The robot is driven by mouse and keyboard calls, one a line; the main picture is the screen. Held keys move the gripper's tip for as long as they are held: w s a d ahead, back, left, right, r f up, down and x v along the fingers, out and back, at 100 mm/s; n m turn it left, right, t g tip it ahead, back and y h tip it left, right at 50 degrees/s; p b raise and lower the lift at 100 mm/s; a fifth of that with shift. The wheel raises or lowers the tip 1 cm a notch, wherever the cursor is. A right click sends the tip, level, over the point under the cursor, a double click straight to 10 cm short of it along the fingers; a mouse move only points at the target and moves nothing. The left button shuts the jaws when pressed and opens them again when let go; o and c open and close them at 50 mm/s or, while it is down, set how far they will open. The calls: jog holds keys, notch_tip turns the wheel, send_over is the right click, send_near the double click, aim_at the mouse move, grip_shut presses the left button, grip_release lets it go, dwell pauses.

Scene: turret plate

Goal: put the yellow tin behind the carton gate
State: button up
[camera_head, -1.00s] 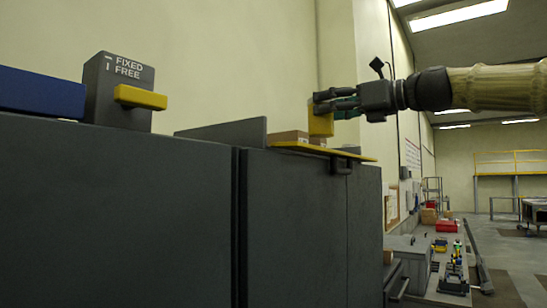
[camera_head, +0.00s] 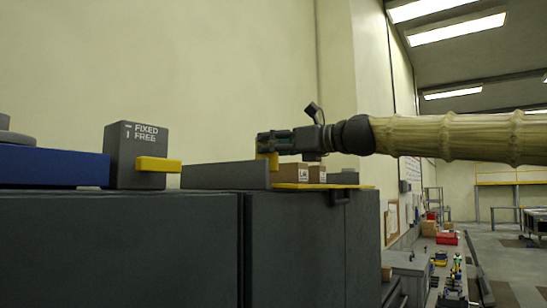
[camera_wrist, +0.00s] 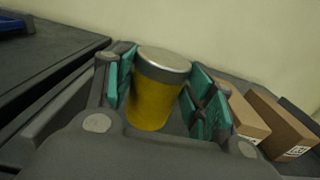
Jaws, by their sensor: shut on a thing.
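The yellow tin (camera_wrist: 155,95) with a silver lid is upright between the teal pads of my gripper (camera_wrist: 165,82) in the wrist view. In the head view, my gripper (camera_head: 262,145) is shut on the tin (camera_head: 272,162), left of the cartons and near the right end of a grey panel. Two brown cartons, a nearer-left one (camera_head: 292,173) and a right one (camera_head: 317,174), form the gate on a yellow-edged plate (camera_head: 335,187). They also show right of my gripper in the wrist view (camera_wrist: 277,122). I cannot tell whether the tin's base touches anything.
A low grey panel (camera_head: 225,176) stands left of the cartons on the dark cabinet (camera_head: 120,245). Further left are a grey FIXED/FREE box (camera_head: 125,160) with a yellow lever (camera_head: 158,164) and a blue object (camera_head: 50,169). A pale wall rises behind.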

aim_at(277, 163)
jog(key=w+f+p, duration=0.1)
jog(key=f, duration=0.1)
jog(key=w+f+p, duration=0.1)
jog(key=w+f, duration=0.1)
jog(key=shift+w+a+f, duration=0.1)
jog(key=shift+a+f, duration=0.1)
jog(key=shift+s+d+f, duration=0.1)
jog(key=shift+s, duration=0.15)
jog(key=shift+s+r, duration=0.25)
jog(key=shift+s, duration=0.45)
jog(key=o, duration=1)
jog(key=shift+w+a+f, duration=0.2)
jog(key=shift+w+f, duration=0.05)
jog(key=shift+w, duration=0.1)
jog(key=o, duration=0.4)
jog(key=shift+w+d, duration=0.1)
jog(key=shift+w, duration=0.05)
jog(key=shift+s+r, duration=0.1)
jog(key=shift+s, duration=0.2)
jog(key=shift+d, duration=0.15)
jog(key=shift+s+d+b, duration=0.15)
jog(key=shift+d+b, duration=0.15)
jog(key=shift+b, duration=0.15)
jog(key=b+v, duration=0.4)
jog(key=v, duration=0.7)
